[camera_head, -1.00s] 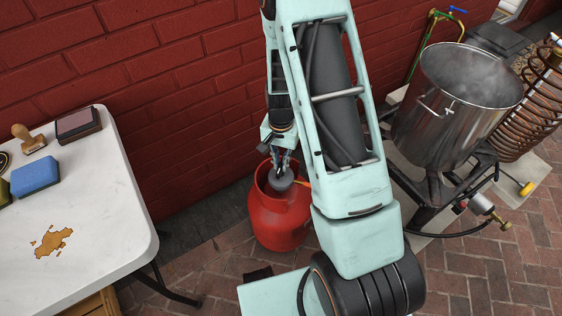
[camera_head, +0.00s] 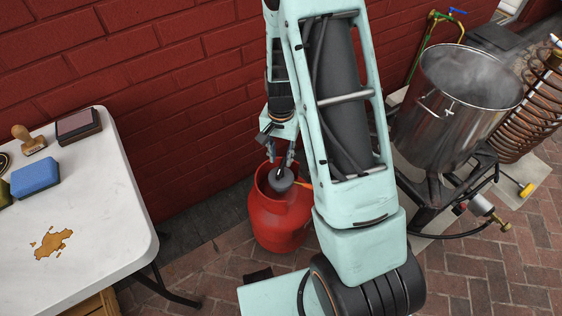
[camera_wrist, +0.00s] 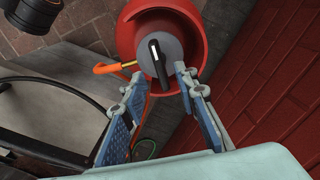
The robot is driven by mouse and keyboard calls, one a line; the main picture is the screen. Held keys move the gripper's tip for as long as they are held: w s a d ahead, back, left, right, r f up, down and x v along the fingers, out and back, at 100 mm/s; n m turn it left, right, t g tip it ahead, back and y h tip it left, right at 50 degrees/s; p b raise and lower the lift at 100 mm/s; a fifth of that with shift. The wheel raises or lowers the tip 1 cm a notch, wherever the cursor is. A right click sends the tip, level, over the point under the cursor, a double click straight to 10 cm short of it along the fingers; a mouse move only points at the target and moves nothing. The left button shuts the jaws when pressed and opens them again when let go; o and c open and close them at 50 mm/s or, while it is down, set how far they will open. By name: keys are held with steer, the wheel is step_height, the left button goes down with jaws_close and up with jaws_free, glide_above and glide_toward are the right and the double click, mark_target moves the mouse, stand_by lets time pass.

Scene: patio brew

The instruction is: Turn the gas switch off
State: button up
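The gas switch (camera_wrist: 158,62) is a black knob with a pale stripe on a grey round regulator (camera_wrist: 167,44). The regulator sits on top of the red gas cylinder (camera_head: 278,222) on the brick floor by the wall. In the wrist view the red collar (camera_wrist: 134,20) rings the regulator. My gripper (camera_wrist: 160,88) is open and empty, its two blue-padded fingers spread on either side just short of the knob. In the head view my gripper (camera_head: 280,160) is above the regulator, and my arm hides part of the cylinder's right side.
An orange hose (camera_wrist: 106,68) leaves the regulator. A steaming steel pot (camera_head: 445,125) on a dark burner stand and a copper coil (camera_head: 530,115) stand at the right. A white table (camera_head: 110,215) with a blue sponge (camera_head: 35,177) is at the left. The red brick wall (camera_head: 170,90) is close behind the cylinder.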

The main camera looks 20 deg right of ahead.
mark_target(281, 166)
step_height(281, 166, up, 8)
stand_by(0.7)
